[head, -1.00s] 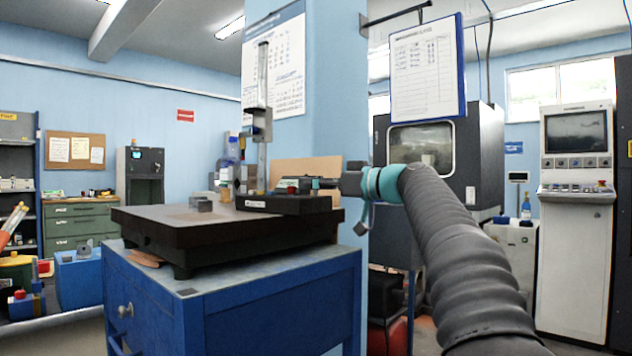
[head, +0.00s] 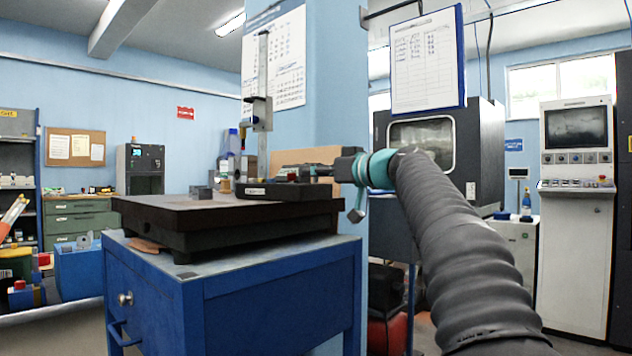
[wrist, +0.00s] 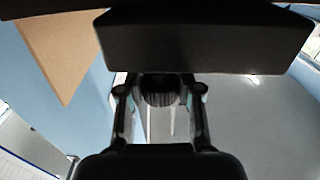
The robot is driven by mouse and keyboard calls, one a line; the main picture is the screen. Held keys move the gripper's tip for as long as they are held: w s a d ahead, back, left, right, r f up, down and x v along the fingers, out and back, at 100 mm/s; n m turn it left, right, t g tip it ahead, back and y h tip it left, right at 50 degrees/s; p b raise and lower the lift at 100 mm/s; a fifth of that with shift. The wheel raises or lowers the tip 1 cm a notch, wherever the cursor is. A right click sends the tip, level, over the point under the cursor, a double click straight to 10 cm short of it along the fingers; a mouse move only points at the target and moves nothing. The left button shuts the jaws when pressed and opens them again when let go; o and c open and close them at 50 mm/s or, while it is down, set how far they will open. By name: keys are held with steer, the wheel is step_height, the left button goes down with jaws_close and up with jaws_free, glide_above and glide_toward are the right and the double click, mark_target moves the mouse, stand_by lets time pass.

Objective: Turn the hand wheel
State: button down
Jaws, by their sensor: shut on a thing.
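The hand wheel shows in the wrist view as a dark, ribbed round part (wrist: 162,92) at the edge of a black block (wrist: 195,40). My gripper (wrist: 160,97) has one finger on each side of the wheel and is shut on it. In the head view my gripper (head: 330,170) reaches in from the right to the end of a low black fixture (head: 290,190) on the dark surface plate (head: 220,205). The wheel is too small and too covered by the gripper to make out there.
A brown board (head: 300,157) stands behind. The plate rests on a blue cabinet (head: 250,300). A clipboard (head: 427,60) hangs above my arm.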

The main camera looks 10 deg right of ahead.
steer(key=shift+m+t+h+b, duration=0.35)
steer(key=shift+m+t+h, duration=0.3)
steer(key=shift+h, duration=0.25)
steer(key=c, duration=0.7)
jaws_free()
steer(key=shift+c, duration=0.2)
steer(key=shift+d, duration=0.1)
steer(key=v, duration=1.2)
